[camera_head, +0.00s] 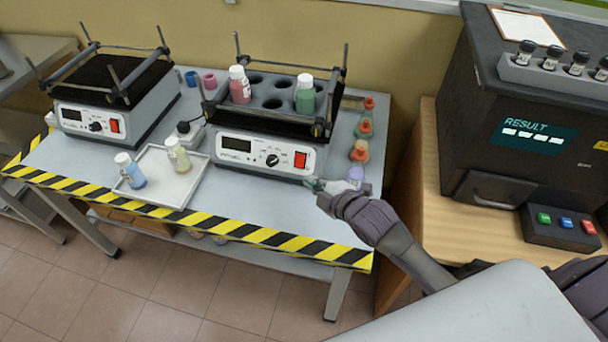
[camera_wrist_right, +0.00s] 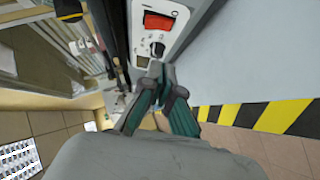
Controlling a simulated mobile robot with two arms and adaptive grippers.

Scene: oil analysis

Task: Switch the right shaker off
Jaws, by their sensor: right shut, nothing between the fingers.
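The right shaker (camera_head: 262,155) stands on the grey table. Its front panel has a dark display, a black knob (camera_head: 272,160) and a red rocker switch (camera_head: 300,160). A rack on top of it holds a red-filled bottle (camera_head: 240,86) and a green-filled bottle (camera_head: 305,94). My right gripper (camera_head: 316,185) is shut and empty, just right of and below the panel's right end. In the right wrist view, its fingertips (camera_wrist_right: 157,70) are close to the panel, near the knob (camera_wrist_right: 157,48) and the red switch (camera_wrist_right: 158,22). I cannot tell whether they touch it. My left gripper is not in view.
The left shaker (camera_head: 92,122) stands at the table's left. A white tray (camera_head: 157,157) with two bottles lies between the shakers, towards the front. Several small coloured flasks (camera_head: 364,128) line the table's right side. A dark analyser (camera_head: 530,115) stands on a wooden table at right.

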